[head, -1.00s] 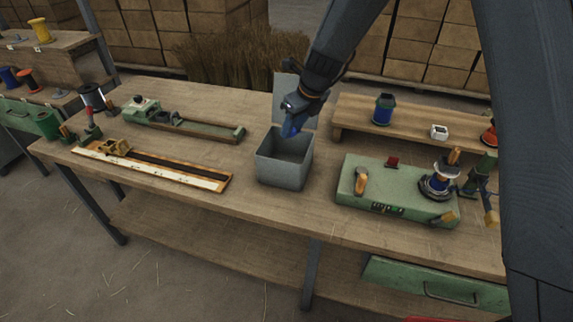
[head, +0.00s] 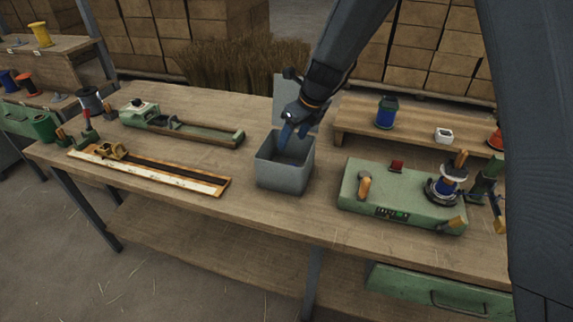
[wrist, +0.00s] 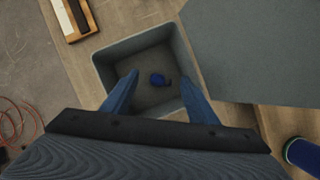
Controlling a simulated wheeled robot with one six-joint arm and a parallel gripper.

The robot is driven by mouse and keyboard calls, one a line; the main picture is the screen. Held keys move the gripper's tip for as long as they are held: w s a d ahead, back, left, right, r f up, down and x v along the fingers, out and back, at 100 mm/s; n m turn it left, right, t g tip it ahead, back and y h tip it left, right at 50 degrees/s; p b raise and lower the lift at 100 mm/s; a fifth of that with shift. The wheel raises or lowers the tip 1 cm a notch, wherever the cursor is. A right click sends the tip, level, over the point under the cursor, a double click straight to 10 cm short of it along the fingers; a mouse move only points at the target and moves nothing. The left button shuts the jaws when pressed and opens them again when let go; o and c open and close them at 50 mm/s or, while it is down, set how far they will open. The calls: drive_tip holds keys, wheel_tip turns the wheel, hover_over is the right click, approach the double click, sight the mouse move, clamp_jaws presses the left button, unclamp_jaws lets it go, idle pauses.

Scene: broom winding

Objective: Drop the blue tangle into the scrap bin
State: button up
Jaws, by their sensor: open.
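The scrap bin (head: 284,176) is an open grey box on the bench, with its lid (head: 296,92) raised at the back. The blue tangle (wrist: 158,79) shows in the wrist view as a small dark blue lump inside the bin, apart from the fingers; it seems to be at or near the bin floor. In the head view the bin's front wall hides it. My gripper (head: 293,137) points down at the bin's mouth. Its two blue fingers (wrist: 158,94) are spread wide with nothing between them.
A green winding machine (head: 400,198) stands right of the bin. A wooden shelf (head: 415,131) behind it holds a blue spool (head: 386,112) and a white cup (head: 443,135). A long measuring board (head: 150,172) and a green clamp fixture (head: 180,125) lie to the left.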

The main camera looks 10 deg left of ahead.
drive_tip(key=b+v, duration=0.1)
drive_tip(key=v, duration=0.6)
drive_tip(key=shift+r, duration=0.35)
drive_tip(key=shift+s+d, duration=0.1)
drive_tip(key=shift+d, duration=0.1)
drive_tip(key=s+d+f+n+h, duration=0.1)
drive_tip(key=s+d+f+n, duration=0.1)
drive_tip(key=s+d+n, duration=0.9)
drive_tip(key=s+d+f+n+g+h, duration=0.1)
drive_tip(key=s+d+f+n+h, duration=0.1)
drive_tip(key=s+d+n, duration=0.9)
drive_tip(key=d+n, duration=0.3)
drive_tip(key=d, duration=0.1)
drive_tip(key=shift+s+d+n+g, duration=0.3)
drive_tip(key=shift+d, duration=0.05)
drive_tip(key=shift+f, duration=0.1)
